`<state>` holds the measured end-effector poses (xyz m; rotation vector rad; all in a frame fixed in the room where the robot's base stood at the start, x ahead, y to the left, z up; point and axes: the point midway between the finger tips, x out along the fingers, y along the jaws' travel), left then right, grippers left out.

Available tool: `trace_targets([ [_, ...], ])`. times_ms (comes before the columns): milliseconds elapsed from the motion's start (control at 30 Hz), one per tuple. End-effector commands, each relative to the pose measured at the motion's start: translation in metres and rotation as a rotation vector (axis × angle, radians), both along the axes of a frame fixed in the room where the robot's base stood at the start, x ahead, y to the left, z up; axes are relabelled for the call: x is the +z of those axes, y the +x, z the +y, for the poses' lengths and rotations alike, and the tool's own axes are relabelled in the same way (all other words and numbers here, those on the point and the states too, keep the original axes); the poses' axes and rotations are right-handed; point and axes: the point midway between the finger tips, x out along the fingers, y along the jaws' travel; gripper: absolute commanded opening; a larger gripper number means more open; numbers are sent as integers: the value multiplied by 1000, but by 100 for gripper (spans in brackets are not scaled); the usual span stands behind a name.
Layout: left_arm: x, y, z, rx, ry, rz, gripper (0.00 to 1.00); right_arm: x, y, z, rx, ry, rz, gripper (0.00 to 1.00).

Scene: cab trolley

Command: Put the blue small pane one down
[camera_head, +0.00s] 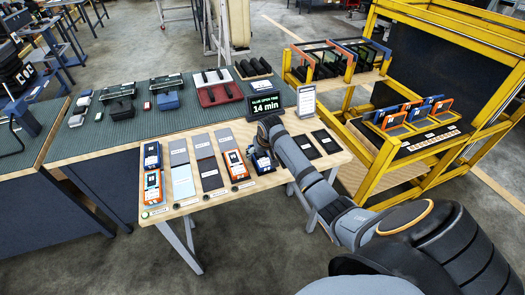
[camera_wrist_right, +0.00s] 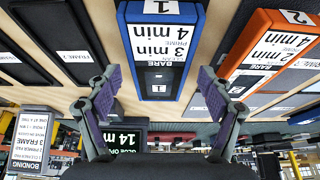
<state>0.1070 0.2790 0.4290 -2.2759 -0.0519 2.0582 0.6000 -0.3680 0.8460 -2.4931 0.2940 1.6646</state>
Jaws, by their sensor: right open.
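The blue small pane (camera_head: 263,164) marked 1 is at the wooden table top (camera_head: 215,192), partly hidden by my right gripper in the head view. In the right wrist view the blue pane (camera_wrist_right: 161,50) shows its "1", "4 min" and "3 min" labels, with its near end between the spread fingers. My right gripper (camera_head: 261,150) is open, with a finger on each side and a visible gap to the pane; it also shows in the right wrist view (camera_wrist_right: 153,88). Whether the pane bears fully on the table cannot be told. My left gripper is out of view.
An orange pane (camera_head: 235,163) marked 2 lies just left of the blue one. Dark plates (camera_head: 305,146) lie to the right. A display reading "14 min" (camera_head: 265,104) stands behind. A yellow trolley (camera_head: 385,160) with orange and blue frames is at right.

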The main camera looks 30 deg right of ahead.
Motion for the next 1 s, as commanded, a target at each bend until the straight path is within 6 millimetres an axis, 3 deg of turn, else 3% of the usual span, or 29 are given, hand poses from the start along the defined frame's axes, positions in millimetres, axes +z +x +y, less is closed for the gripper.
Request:
trace_targets([
  [300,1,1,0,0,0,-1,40,68,-27,5,1,-4,-3,81],
  [500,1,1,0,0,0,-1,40,99,-39,9,0,-1,-1,81],
  [1000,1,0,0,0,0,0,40,106,-43,10,0,-1,1,81],
])
